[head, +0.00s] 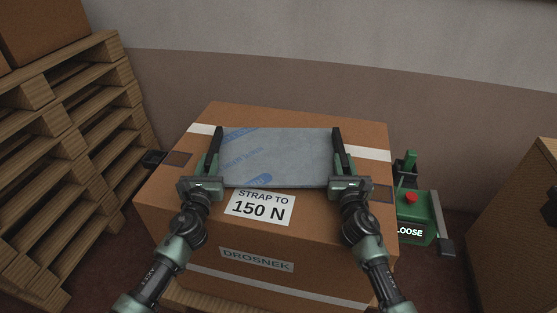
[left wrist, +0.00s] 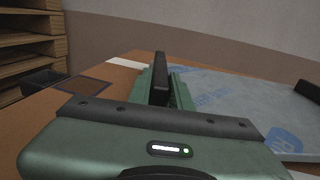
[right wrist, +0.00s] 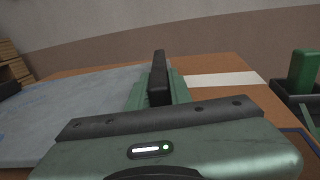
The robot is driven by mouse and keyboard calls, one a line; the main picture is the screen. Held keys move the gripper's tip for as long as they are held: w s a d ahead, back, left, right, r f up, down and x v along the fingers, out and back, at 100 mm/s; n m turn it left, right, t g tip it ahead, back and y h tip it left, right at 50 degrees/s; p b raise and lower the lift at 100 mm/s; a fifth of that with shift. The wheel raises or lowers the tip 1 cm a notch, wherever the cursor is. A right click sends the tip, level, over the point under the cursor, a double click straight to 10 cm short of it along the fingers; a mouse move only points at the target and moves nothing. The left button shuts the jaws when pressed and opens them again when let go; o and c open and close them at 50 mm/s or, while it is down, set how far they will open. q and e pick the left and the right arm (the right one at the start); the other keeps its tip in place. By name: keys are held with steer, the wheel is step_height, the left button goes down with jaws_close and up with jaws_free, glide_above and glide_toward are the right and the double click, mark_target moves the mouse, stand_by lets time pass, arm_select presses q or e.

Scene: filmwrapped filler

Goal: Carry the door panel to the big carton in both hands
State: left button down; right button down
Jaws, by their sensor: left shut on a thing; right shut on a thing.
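The door panel (head: 277,157) is a flat grey-blue sheet with blue print, level over the top of the big carton (head: 185,218). I cannot tell whether it touches the carton top. My left gripper (head: 214,152) is shut on its left edge, and my right gripper (head: 341,154) is shut on its right edge. The panel also shows in the left wrist view (left wrist: 240,105) and the right wrist view (right wrist: 70,110). The carton is brown with white straps, a "STRAP TO 150 N" label and a "DROSNEK" label. The inner fingers are partly hidden in the wrist views.
Stacked wooden pallets (head: 75,130) stand at the left with a brown box (head: 40,28) on top. A green device (head: 418,215) with a red button and "LOOSE" lettering stands right of the carton. Another carton (head: 520,235) is at the far right. A wall is behind.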

arm_select(q)
steer(key=c, duration=1.5)
jaws_free()
steer(key=shift+a+f, duration=0.1)
arm_select(e)
steer(key=c, duration=1.5)
jaws_free()
steer(key=shift+f, duration=0.1)
arm_select(q)
steer(key=shift+o, duration=1.1)
arm_select(e)
steer(key=shift+o, duration=1.1)
arm_select(q)
steer(key=shift+s, duration=0.6)
steer(key=s, duration=1)
steer(key=shift+s+a, duration=0.1)
steer(key=shift+s, duration=0.3)
arm_select(e)
steer(key=shift+s, duration=0.15)
steer(key=s, duration=1.2)
steer(key=shift+a, duration=0.2)
steer(key=shift+w, duration=0.1)
arm_select(q)
steer(key=shift+s, duration=0.15)
